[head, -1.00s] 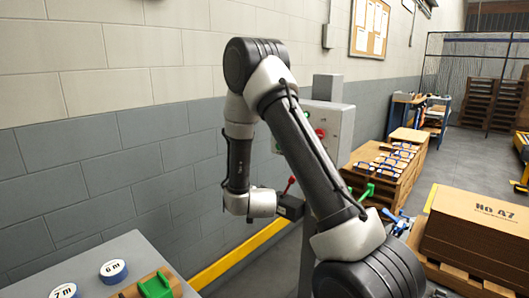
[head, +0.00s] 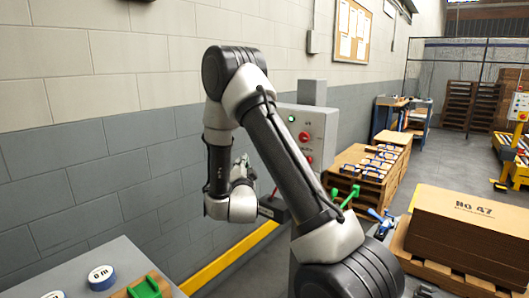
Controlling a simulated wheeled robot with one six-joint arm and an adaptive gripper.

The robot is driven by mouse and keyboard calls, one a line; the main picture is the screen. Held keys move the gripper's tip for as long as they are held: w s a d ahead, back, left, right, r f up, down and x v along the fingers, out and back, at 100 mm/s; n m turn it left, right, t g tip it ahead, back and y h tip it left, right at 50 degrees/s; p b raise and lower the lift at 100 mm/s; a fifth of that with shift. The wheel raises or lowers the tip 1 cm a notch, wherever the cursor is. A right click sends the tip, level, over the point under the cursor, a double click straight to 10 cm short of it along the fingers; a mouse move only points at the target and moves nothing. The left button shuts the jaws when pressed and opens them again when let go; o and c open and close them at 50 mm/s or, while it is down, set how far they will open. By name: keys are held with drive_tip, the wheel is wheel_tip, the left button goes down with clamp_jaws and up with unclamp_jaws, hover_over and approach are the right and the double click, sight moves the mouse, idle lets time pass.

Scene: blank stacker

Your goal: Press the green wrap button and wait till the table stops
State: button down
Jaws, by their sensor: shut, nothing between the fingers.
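A grey control box (head: 320,128) stands behind my arm near the wall. Its face shows a small green button or lamp (head: 291,118) and red round knobs (head: 304,137). I cannot tell whether the green one is the wrap button. My gripper (head: 241,166) shows small and partly hidden behind my wrist, left of the box and apart from it in the picture. It points up, shut and empty. A second box with buttons (head: 519,103) stands at the far right by a yellow-edged machine (head: 511,158), which may be the table and is cut off by the frame.
A brown carton stack (head: 470,222) marked "NO 47" sits on a pallet at the right. A wooden crate (head: 352,184) of blue-and-white items stands behind my arm. A grey bench with tape rolls (head: 101,277) is at lower left. The aisle floor (head: 440,170) is clear.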

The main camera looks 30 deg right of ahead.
drive_tip(key=w+d, duration=0.3)
drive_tip(key=d, duration=0.4)
drive_tip(key=shift+d, duration=0.4)
drive_tip(key=shift+d, duration=0.1)
idle(1.0)
drive_tip(key=shift+d, duration=0.3)
